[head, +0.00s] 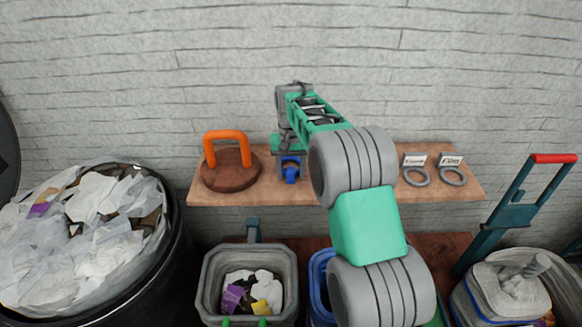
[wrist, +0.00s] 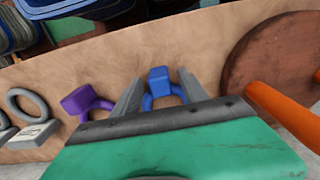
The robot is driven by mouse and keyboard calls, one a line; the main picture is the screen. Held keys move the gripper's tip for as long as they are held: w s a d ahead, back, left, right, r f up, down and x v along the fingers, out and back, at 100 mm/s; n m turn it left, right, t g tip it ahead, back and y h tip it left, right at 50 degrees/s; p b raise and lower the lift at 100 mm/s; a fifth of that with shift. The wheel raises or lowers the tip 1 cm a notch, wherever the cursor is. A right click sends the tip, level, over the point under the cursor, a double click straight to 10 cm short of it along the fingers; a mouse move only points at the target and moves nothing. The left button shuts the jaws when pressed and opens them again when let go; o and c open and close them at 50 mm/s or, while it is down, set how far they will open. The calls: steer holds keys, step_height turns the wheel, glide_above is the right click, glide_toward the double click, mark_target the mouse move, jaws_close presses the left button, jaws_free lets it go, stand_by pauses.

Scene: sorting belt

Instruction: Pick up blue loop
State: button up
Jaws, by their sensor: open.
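The blue loop (head: 291,171) lies on the wooden shelf, just below my gripper (head: 290,157) in the head view. In the wrist view the blue loop (wrist: 160,82) shows its block-shaped end and part of its ring between my two grey fingers (wrist: 158,92). My gripper is open, with one finger on each side of the loop. The lower part of the ring is hidden behind the gripper's dark edge. I cannot tell whether the fingers touch it.
On the shelf (wrist: 215,50), a purple loop (wrist: 88,102) lies close beside one finger. A brown disc with an orange handle (head: 228,150) stands to the left in the head view. Grey rings (head: 416,176) with labels lie to the right. Bins (head: 250,300) stand below the shelf.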

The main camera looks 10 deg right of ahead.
jaws_close()
stand_by(0.4)
steer(key=shift+r, duration=0.1)
